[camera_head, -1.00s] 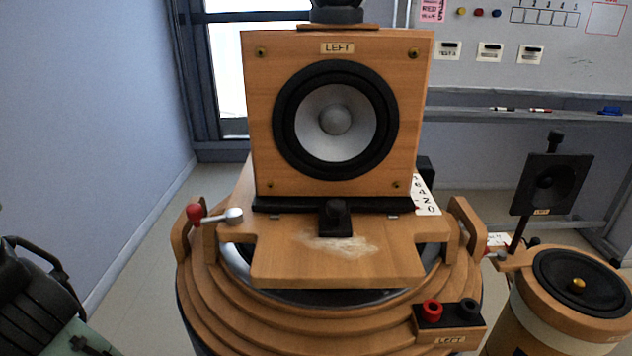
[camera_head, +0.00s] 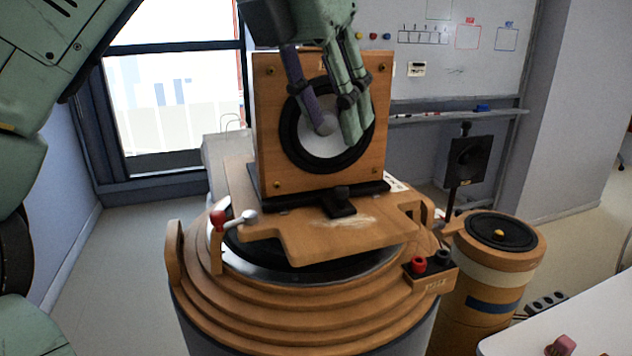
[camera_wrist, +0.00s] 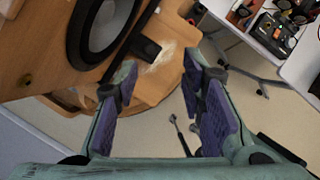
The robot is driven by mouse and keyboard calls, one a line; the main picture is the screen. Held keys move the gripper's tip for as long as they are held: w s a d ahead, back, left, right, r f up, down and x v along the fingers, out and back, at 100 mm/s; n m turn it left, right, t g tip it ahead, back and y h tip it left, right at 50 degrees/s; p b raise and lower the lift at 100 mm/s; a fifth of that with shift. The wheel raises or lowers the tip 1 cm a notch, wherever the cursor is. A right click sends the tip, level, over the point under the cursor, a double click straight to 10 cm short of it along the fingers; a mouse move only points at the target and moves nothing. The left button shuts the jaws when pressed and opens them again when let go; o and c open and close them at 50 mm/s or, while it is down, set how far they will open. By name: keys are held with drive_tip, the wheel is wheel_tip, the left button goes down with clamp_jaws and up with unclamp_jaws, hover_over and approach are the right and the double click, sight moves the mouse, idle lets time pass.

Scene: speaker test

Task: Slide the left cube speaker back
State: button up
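The left cube speaker (camera_head: 270,150) is a wooden box with a white cone (camera_head: 305,146) in a black ring. It stands upright on a black strip on a wooden board (camera_head: 300,235), behind a small black knob block (camera_head: 338,202). My gripper (camera_head: 338,132) is open, its fingers pointing down in front of the cone and hiding part of the cone and the upper front. I cannot tell whether they touch it. In the wrist view the two fingers (camera_wrist: 160,128) are wide apart with nothing between them; the speaker front (camera_wrist: 45,60) shows at upper left.
The board lies on a round stepped wooden stand (camera_head: 290,310), with a red-knobbed lever (camera_head: 218,220) at left and red and black terminals (camera_head: 430,262) at right. A drum-shaped speaker (camera_head: 490,270) stands to the right. A white table (camera_head: 580,335) is at lower right.

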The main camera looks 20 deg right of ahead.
sight(341, 188)
drive_tip(key=shift+y, duration=0.5)
drive_tip(key=x, duration=0.7)
drive_tip(key=a+x, duration=0.1)
drive_tip(key=x, duration=0.2)
drive_tip(key=shift+w+d+f+p, duration=0.15)
drive_tip(key=shift+w+f+p, duration=0.15)
drive_tip(key=shift+w+f, duration=0.1)
clamp_jaws()
